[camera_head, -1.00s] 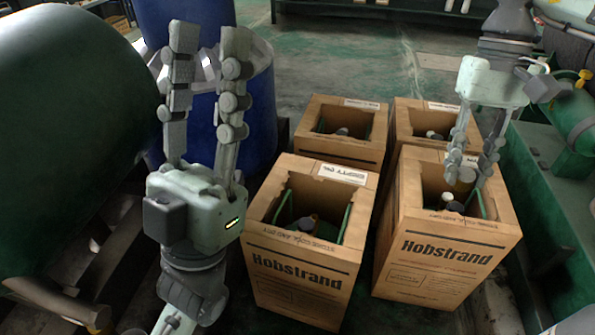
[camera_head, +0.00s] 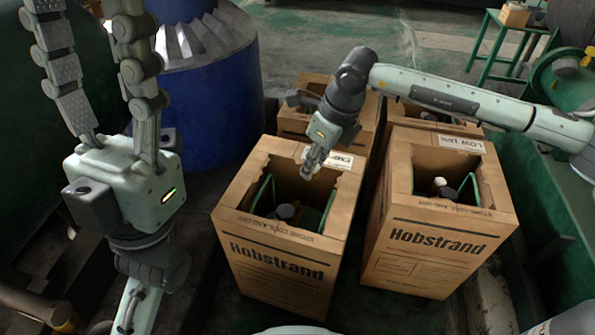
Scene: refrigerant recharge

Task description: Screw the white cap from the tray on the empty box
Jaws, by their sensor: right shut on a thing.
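The empty box (camera_head: 270,268) is the front left carton, with a label starting "EMP" on its back rim. Inside it a dark-topped bottle (camera_head: 287,212) shows, with no white cap visible on it. My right gripper (camera_head: 308,172) reaches in from the right, fingers pointing down over the back part of this box's opening, above and behind the bottle. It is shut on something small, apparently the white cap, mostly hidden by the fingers. My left gripper (camera_head: 82,15) is raised at the left, fingers upward, apart and empty. The tray is not identifiable.
The front right carton (camera_head: 425,262), labelled "LOW", holds a bottle with a white top (camera_head: 438,182). Two more cartons stand behind, partly covered by my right arm. A blue drum (camera_head: 215,125) stands at back left, and green machinery (camera_head: 560,85) is at the right.

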